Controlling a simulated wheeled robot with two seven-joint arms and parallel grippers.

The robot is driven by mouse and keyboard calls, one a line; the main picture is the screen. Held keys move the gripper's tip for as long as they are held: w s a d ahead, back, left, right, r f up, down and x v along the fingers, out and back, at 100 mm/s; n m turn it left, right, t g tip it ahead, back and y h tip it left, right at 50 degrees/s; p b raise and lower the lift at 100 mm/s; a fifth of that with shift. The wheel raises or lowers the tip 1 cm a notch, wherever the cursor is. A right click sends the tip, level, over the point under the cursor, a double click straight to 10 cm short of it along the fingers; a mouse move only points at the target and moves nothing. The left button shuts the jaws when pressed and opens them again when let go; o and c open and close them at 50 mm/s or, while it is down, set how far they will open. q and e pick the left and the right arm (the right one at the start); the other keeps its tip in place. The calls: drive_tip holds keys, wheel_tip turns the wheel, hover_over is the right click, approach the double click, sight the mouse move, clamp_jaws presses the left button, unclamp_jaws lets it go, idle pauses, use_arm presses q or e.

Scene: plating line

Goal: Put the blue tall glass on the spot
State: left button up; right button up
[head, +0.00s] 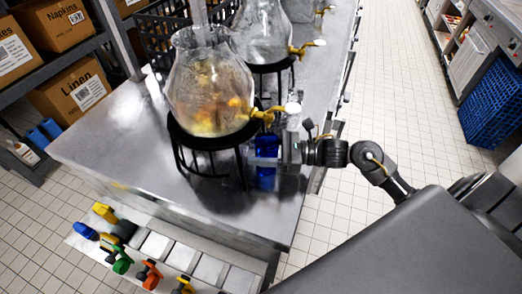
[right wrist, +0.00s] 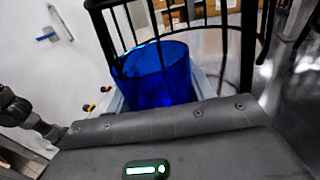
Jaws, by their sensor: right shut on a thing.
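The blue tall glass (head: 266,178) is upright at the right side of the steel counter, beside the black stand and just below the brass tap of the near dispenser. My right gripper (head: 270,150) reaches in from the right and is shut on the glass. I cannot tell whether the glass touches the counter. No marked spot can be made out. My left gripper is not in view.
A glass dispenser (head: 208,85) stands on a black wire stand (head: 190,135), close to the gripper. A second dispenser (head: 262,35) is behind it. The counter (head: 110,140) is bare at left and front. Boxes (head: 72,90) fill shelves at left; a blue crate (head: 497,105) is at right.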

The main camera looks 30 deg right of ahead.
drive_tip(key=o, duration=1.2)
drive_tip(key=shift+c, duration=0.2)
drive_tip(key=shift+s+d+f, duration=0.1)
drive_tip(key=shift+s+d, duration=0.05)
drive_tip(key=shift+d, duration=0.1)
drive_tip(key=b+v, duration=0.3)
drive_tip(key=v, duration=0.5)
drive_tip(key=shift+s+d+f+b, duration=0.1)
drive_tip(key=shift+s+d+b, duration=0.1)
drive_tip(key=shift+d+b, duration=0.15)
drive_tip(key=shift+s+d+r, duration=0.25)
drive_tip(key=shift+s+d, duration=0.15)
drive_tip(key=shift+d, duration=0.2)
drive_tip(key=shift+f, duration=0.1)
